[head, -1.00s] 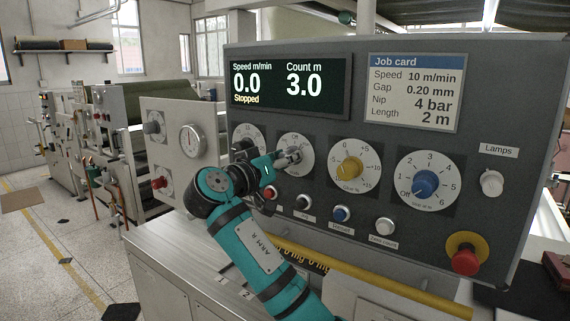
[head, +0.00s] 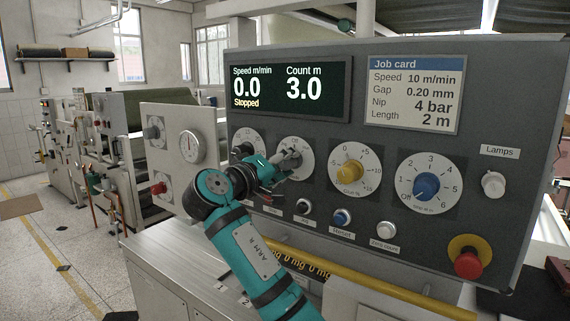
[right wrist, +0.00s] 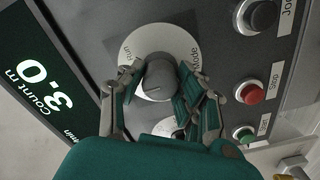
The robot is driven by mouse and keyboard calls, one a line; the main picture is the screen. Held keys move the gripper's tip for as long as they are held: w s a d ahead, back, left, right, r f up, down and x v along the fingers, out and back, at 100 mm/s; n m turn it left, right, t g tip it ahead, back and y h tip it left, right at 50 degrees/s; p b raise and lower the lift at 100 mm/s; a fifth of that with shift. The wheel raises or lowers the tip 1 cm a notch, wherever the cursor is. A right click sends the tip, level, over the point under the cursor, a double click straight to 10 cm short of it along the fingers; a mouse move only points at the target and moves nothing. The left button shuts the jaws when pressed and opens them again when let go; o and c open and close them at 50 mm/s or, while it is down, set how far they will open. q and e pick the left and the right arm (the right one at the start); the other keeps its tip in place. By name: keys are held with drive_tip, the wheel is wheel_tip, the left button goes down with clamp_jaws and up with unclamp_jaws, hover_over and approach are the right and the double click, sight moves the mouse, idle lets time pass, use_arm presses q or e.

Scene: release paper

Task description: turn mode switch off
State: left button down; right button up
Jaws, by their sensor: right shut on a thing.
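The mode switch is a grey knob (right wrist: 158,80) on a round white dial (right wrist: 130,48). "Mode" and "Run" are legible on the dial in the right wrist view. In the head view the knob's dial (head: 303,149) is partly covered by my gripper. My right gripper (right wrist: 160,72) is shut on the knob, one finger at each side. In the head view my right gripper (head: 287,162) reaches the panel from the lower left. I cannot tell for sure which mark the knob points to. My left gripper is not in view.
A yellow knob (head: 350,170) and a blue knob (head: 426,186) sit to the right on the panel. A row of push buttons, including a blue one (head: 341,217), lies below. A yellow rail (head: 390,287) runs under the panel. A red emergency button (head: 467,264) is at lower right.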

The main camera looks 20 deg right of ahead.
idle(0.3)
drive_tip(key=o, duration=1.1)
drive_tip(key=shift+o, duration=0.2)
drive_tip(key=shift+a, duration=0.1)
drive_tip(key=v, duration=1.1)
drive_tip(key=shift+s+a, duration=0.25)
drive_tip(key=shift+s, duration=0.05)
drive_tip(key=shift+f, duration=0.15)
